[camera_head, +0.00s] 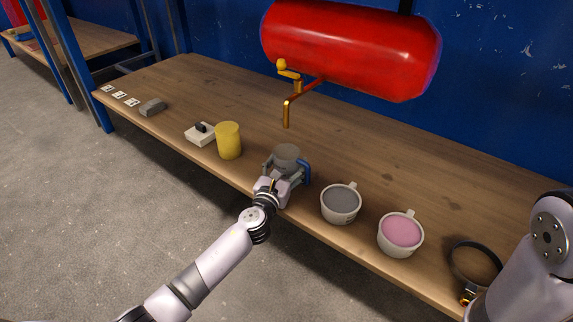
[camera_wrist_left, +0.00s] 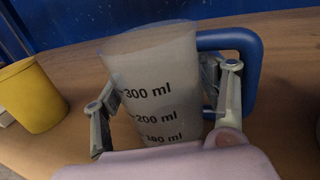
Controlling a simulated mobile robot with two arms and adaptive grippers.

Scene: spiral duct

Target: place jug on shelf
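The jug (camera_head: 287,153) is a grey translucent measuring jug with a blue handle, near the front edge of the wooden bench (camera_head: 400,160). In the left wrist view the jug (camera_wrist_left: 155,75) shows black 300, 200 and 100 ml marks, and its handle is on the right. My left gripper (camera_head: 284,170) has a finger on each side of the jug, and both pads appear to touch its wall. One finger lies between wall and handle. The jug's base is hidden, so I cannot tell whether it touches the bench. My right arm shows at the right edge, but its gripper is out of view.
A yellow cylinder (camera_head: 229,141) and a white switch box (camera_head: 200,134) stand left of the jug. A grey-filled cup (camera_head: 341,204) and a pink-filled cup (camera_head: 401,233) stand right. A red tank (camera_head: 350,48) with a tap (camera_head: 287,112) hangs above the bench.

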